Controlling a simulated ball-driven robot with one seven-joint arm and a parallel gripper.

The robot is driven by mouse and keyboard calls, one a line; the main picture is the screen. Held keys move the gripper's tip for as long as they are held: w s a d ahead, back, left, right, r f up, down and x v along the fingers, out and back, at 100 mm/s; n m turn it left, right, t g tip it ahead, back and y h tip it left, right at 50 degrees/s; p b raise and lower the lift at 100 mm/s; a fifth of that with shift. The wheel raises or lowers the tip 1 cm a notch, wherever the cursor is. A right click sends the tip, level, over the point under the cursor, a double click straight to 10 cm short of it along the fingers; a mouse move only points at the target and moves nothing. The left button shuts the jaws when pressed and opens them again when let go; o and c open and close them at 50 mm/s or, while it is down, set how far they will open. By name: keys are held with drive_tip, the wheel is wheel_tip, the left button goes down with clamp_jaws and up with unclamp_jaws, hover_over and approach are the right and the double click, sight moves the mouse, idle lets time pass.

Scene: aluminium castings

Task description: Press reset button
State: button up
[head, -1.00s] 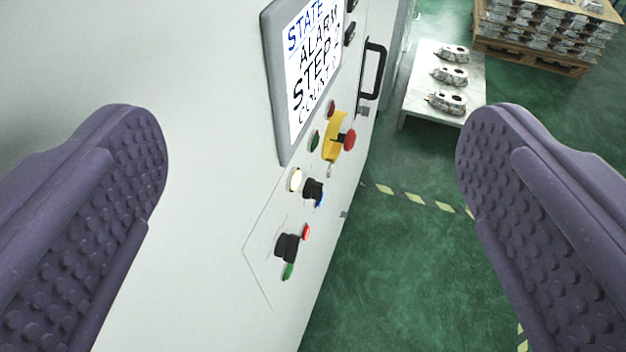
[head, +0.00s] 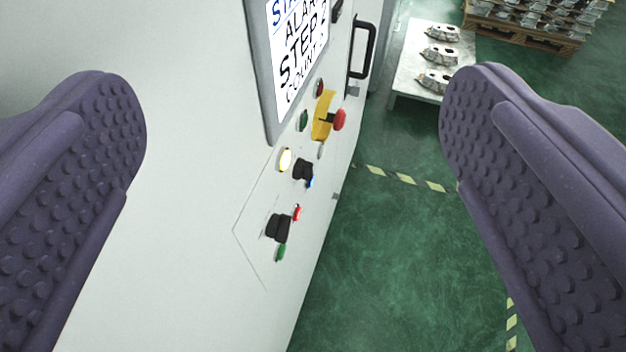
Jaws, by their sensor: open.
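A white machine panel holds several buttons below a tilted screen. A lit yellow-white button (head: 285,160), a black knob (head: 303,169) and a partly hidden blue button (head: 310,182) sit mid-panel. Lower down are another black knob (head: 278,228), a small red button (head: 297,213) and a green button (head: 281,253). Higher up are a dark green button (head: 304,121), a dark red button (head: 319,87) and a red mushroom button (head: 340,119) on a yellow plate. I cannot read which one is the reset button. My gripper (head: 292,88) is open and empty, its purple fingers either side of the panel, apart from the buttons.
A white table (head: 405,85) with castings and a loaded pallet (head: 520,32) stand behind. Green floor with striped tape is open at right.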

clamp_jaws()
idle(1.5)
